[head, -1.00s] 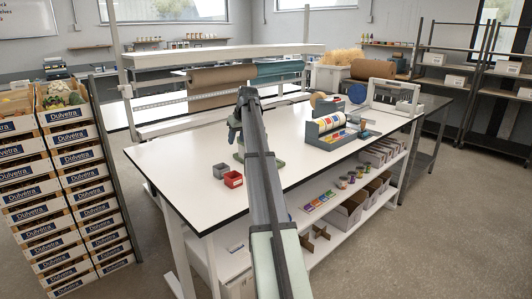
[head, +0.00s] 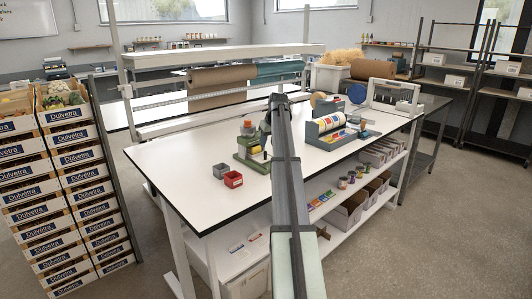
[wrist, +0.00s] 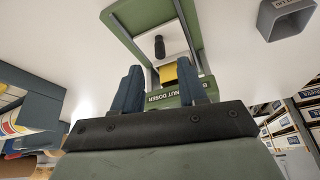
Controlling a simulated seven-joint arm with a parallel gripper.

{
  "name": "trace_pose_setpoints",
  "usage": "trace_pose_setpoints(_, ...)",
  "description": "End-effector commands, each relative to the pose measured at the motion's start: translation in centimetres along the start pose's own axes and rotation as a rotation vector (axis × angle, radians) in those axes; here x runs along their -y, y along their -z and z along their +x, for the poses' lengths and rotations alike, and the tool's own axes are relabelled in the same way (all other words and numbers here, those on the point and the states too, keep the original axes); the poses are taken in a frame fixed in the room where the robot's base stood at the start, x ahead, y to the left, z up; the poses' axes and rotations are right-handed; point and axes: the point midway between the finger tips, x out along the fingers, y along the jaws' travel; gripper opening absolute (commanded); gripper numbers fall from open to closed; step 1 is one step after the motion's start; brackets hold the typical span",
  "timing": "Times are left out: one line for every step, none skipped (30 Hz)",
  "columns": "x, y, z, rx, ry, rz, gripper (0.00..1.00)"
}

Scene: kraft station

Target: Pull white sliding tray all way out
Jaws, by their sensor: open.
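The green nut doser (head: 250,150) stands on the white table, left of my arm, in the head view. It also shows in the wrist view as a green frame (wrist: 137,13) with a "NUT DOSER" label. Inside the frame is a pale panel (wrist: 176,45), which looks like the white sliding tray, with a black knob (wrist: 159,46) and a yellow part (wrist: 168,73) close by. How far out the tray is, I cannot tell. My gripper (wrist: 159,70) is open, its two blue fingers spread and pointing at the doser's labelled side, with nothing clearly held between them.
A grey bin (head: 221,170) and a red bin (head: 233,180) stand left of the doser, near the table's front edge. A grey-blue rack (head: 325,133) with coloured rolls stands to the right. The table's left part (head: 180,160) is clear.

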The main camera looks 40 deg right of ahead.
Motion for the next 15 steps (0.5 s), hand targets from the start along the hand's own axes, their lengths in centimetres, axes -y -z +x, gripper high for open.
trace_pose_setpoints(0.0,-0.1,1.1,0.003,0.001,0.000,0.42)
trace_pose_setpoints(0.0,0.0,1.6,0.002,0.001,0.000,0.42)
trace_pose_setpoints(0.0,0.0,2.2,0.001,0.000,0.000,0.42)
trace_pose_setpoints(0.0,0.0,2.6,0.001,0.000,0.000,0.42)
trace_pose_setpoints(0.0,0.0,3.1,0.002,0.001,0.000,0.42)
trace_pose_setpoints(0.0,0.0,3.7,0.002,0.001,0.000,0.42)
trace_pose_setpoints(0.0,0.0,4.0,0.002,0.001,0.000,0.42)
trace_pose_setpoints(0.0,0.0,4.4,0.001,0.000,0.000,0.42)
trace_pose_setpoints(0.0,0.0,4.8,0.001,0.000,0.000,0.42)
trace_pose_setpoints(0.0,0.0,5.0,0.000,0.000,0.000,0.42)
trace_pose_setpoints(0.0,0.0,5.3,0.000,0.000,0.000,0.42)
trace_pose_setpoints(0.0,0.0,5.6,0.000,0.000,0.000,0.42)
trace_pose_setpoints(0.0,0.0,5.8,0.001,0.000,0.000,0.42)
trace_pose_setpoints(0.0,0.0,6.0,0.001,0.000,0.000,0.42)
trace_pose_setpoints(0.0,0.0,6.1,0.001,0.000,0.000,0.42)
